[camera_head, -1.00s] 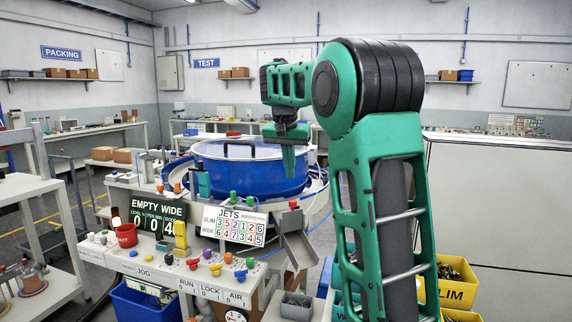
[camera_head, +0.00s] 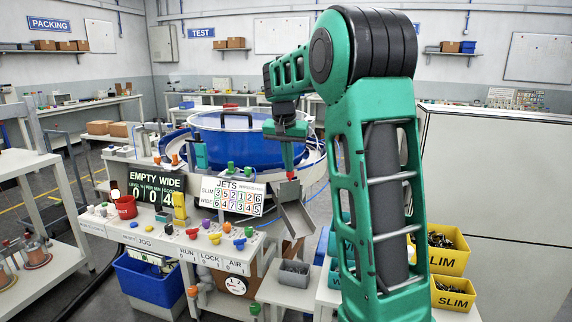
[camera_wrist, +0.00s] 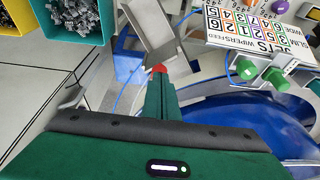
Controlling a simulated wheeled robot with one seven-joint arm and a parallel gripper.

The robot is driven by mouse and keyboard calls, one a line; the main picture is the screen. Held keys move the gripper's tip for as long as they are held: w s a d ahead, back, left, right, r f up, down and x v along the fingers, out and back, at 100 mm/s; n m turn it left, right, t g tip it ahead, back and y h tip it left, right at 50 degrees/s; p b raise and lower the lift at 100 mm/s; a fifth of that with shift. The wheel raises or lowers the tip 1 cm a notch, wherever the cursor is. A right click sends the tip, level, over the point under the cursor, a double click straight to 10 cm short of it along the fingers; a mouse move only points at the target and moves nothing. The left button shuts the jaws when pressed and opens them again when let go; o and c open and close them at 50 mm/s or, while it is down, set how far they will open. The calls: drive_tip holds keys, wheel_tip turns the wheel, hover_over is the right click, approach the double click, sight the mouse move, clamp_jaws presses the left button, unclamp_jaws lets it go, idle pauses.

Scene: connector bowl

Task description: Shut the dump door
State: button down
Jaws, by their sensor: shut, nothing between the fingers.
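A grey metal chute (camera_head: 295,218) hangs at the right end of the white machine bench. A grey upright plate (camera_head: 289,191) with a red knob (camera_head: 291,175) stands at its top; this appears to be the dump door. In the wrist view the chute (camera_wrist: 152,28) lies beyond my fingertips, and the red knob (camera_wrist: 158,69) shows right at them. My gripper (camera_head: 289,164) is shut and empty, pointing down just above or against the knob; I cannot tell whether they touch. The fingertips partly hide the knob in the wrist view.
The blue bowl (camera_head: 235,145) stands close left of my gripper. The sign board JETS (camera_head: 240,195) and green knobs (camera_head: 231,168) are left of the chute. A grey bin (camera_head: 294,273) sits below it. Yellow bins (camera_head: 448,262) stand at the right.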

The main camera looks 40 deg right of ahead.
wheel_tip(320, 180, down, 4)
drive_tip(key=shift+f, duration=0.15)
drive_tip(key=shift+s+f, duration=0.1)
drive_tip(key=shift+f, duration=0.45)
wheel_tip(320, 180, up, 14)
hover_over(289, 174)
drive_tip(key=s+a, duration=0.2)
drive_tip(key=a, duration=0.1)
drive_tip(key=s+a+f+n+y, duration=0.1)
drive_tip(key=s+a+f, duration=0.3)
drive_tip(key=s+f, duration=0.3)
drive_tip(key=s+a+f+n+g+y, duration=0.1)
drive_tip(key=s+f, duration=0.6)
drive_tip(key=s, duration=1)
drive_tip(key=s+a+f+n+g+y, duration=0.1)
drive_tip(key=s+a+f, duration=0.5)
drive_tip(key=s, duration=0.6)
drive_tip(key=shift+a+f+n, duration=0.3)
drive_tip(key=shift+f+n, duration=0.15)
drive_tip(key=shift+n, duration=0.25)
